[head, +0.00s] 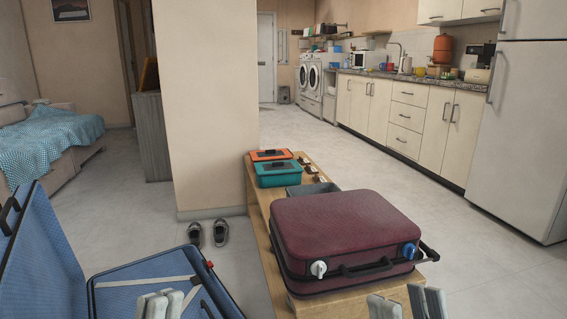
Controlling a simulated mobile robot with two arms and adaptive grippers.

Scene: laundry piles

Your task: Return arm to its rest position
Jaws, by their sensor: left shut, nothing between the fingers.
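My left gripper (168,302) shows at the bottom edge, in front of the open blue suitcase. Its fingers are together with nothing between them. My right gripper (406,303) shows at the bottom edge, in front of the bench and the maroon suitcase. Its fingers stand a little apart, with nothing seen between them. Only the finger ends of both grippers show; the rest is cut off by the frame.
A closed maroon suitcase (345,232) lies on a wooden bench (258,207). Orange (271,155) and teal (282,175) boxes and a grey tray (313,189) are behind it. The open blue suitcase (150,272) fills the lower left. Dark shoes (220,233) stand by the pillar (205,110).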

